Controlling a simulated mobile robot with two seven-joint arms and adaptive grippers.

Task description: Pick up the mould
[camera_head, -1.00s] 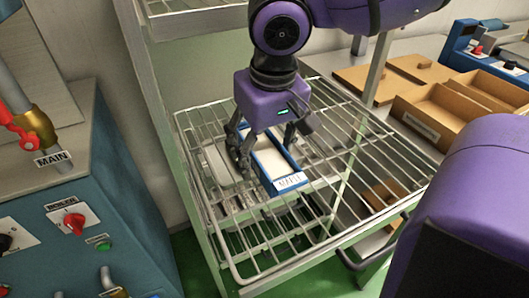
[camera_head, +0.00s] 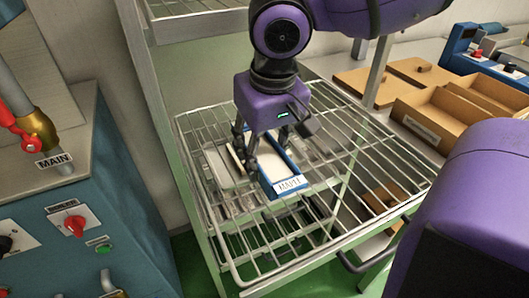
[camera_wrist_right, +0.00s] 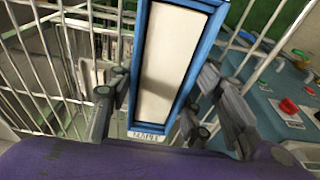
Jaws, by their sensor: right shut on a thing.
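The mould (camera_head: 279,170) is a long blue tray with a cream-white filling and a white label on its near end. My right gripper (camera_head: 266,157) reaches down from above, shut across its long sides. In the right wrist view, the mould (camera_wrist_right: 171,65) lies between the fingers of the gripper (camera_wrist_right: 160,100), and its label is at the near end. The mould is over the wire shelf (camera_head: 340,150); a gap beneath it is hard to judge. My left gripper is not in view.
A pale tray (camera_head: 222,166) lies left of the mould on the shelf. Metal rack posts stand behind and beside it. A teal machine (camera_head: 120,200) with a red knob stands at left. Brown wooden boxes (camera_head: 445,115) lie on the right-hand table.

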